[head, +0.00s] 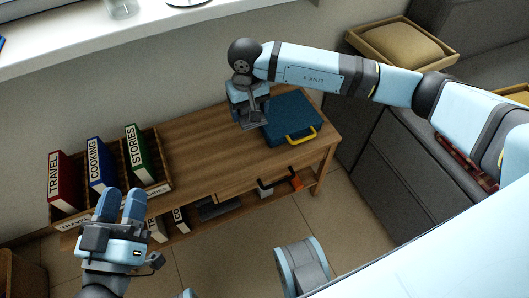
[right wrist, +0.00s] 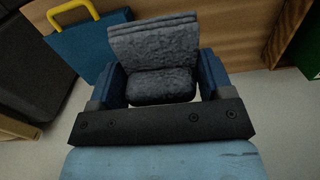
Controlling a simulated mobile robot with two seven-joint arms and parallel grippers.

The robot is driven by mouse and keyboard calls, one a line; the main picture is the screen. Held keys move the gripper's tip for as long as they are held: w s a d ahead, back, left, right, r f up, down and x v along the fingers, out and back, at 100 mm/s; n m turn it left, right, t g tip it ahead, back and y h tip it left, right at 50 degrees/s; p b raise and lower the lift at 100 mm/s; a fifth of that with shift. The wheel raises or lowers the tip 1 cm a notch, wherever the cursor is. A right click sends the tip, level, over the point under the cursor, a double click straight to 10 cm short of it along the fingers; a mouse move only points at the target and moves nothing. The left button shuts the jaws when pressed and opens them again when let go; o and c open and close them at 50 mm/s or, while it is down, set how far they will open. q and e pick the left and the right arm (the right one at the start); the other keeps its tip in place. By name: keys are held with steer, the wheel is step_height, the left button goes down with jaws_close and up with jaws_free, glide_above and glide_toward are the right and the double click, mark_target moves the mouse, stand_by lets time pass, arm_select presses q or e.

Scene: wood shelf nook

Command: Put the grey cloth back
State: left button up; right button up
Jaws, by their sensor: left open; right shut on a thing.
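The grey cloth (right wrist: 154,48) hangs between the fingers of my right gripper (right wrist: 160,82) in the right wrist view. It looks folded, with stacked layers along its far edge. In the head view my right gripper (head: 250,106) is over the wooden bench, just left of the blue case, and the cloth (head: 253,123) shows below it as a small dark grey piece. Whether the cloth touches the bench is unclear. My left gripper (head: 121,203) is open and empty, in front of the book holder at the left.
The wooden bench (head: 205,150) carries a blue case (head: 293,112) with a yellow handle. A wooden holder (head: 164,188) with red, blue and green books stands at its left end. Items sit on the lower shelf. A tray with a cushion (head: 402,43) lies on the grey sofa. The bench's middle is clear.

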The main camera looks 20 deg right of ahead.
steer(key=shift+r, duration=0.1)
steer(key=shift+s+d, duration=0.1)
steer(key=b, duration=0.2)
glide_toward(253, 157)
step_height(253, 157, down, 2)
steer(key=shift+f+b, duration=0.2)
steer(key=shift+b, duration=0.9)
step_height(253, 157, down, 5)
steer(key=shift+r+b, duration=0.1)
steer(key=shift+b, duration=0.7)
arm_select(q)
step_height(253, 157, down, 6)
steer(key=d+g, duration=0.1)
steer(key=g, duration=0.1)
steer(key=shift+d+f+m+g, duration=0.15)
steer(key=shift+d+m+g, duration=0.15)
steer(key=shift+w, duration=0.1)
